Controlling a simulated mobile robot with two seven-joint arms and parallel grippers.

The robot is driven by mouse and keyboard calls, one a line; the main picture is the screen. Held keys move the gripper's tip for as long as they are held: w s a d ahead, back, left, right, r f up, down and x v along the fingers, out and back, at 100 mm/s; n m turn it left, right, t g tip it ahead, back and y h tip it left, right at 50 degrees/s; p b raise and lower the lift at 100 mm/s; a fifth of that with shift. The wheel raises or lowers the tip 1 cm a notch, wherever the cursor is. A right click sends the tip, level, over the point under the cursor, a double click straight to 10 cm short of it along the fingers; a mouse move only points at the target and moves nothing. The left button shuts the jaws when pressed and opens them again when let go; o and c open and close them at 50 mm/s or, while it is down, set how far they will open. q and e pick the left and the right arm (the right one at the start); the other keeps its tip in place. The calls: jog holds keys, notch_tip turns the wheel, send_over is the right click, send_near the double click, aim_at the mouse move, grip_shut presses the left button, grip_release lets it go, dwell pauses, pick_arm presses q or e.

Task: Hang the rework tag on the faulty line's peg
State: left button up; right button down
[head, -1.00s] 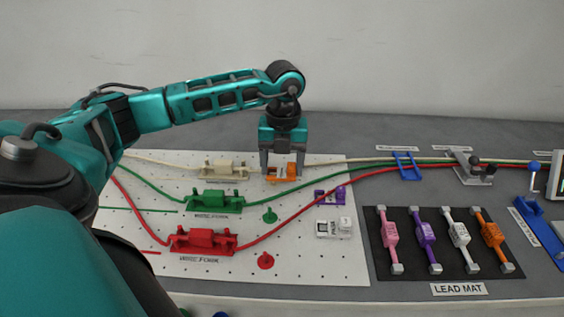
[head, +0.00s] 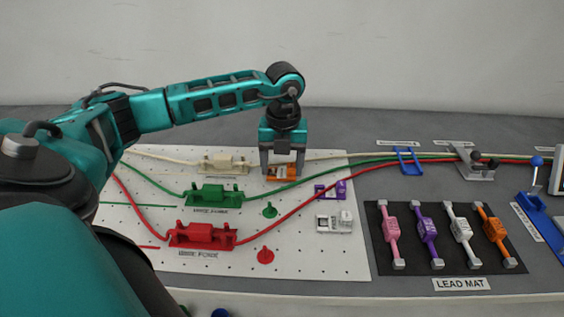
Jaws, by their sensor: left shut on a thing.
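My left gripper (head: 284,170) points down at the far right part of the white pegboard (head: 305,262). It is shut on a small orange tag-like block (head: 286,171), whose lettering is too small to read. Cream (head: 226,162), green (head: 212,195) and red (head: 203,235) line fixtures stand on the board, each with a cable of its colour. A green peg (head: 270,210) and a red peg (head: 265,255) stand beside their fixtures. No cream peg shows; the gripper covers that area. Which line is faulty I cannot tell. My right gripper is not in view.
A purple block (head: 331,190) and a white block (head: 334,222) lie at the board's right side. The dark lead mat (head: 450,267) holds several coloured leads. A blue cable guide (head: 408,161), a grey lever fixture (head: 474,165) and a blue lever fixture (head: 537,205) stand further right.

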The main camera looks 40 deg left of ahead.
pick_arm(q)
jog(key=shift+f, duration=0.45)
jog(key=o, duration=1.1)
jog(key=shift+r+p, duration=2.75)
jog(key=shift+r, duration=0.85)
jog(key=shift+d+f, duration=0.1)
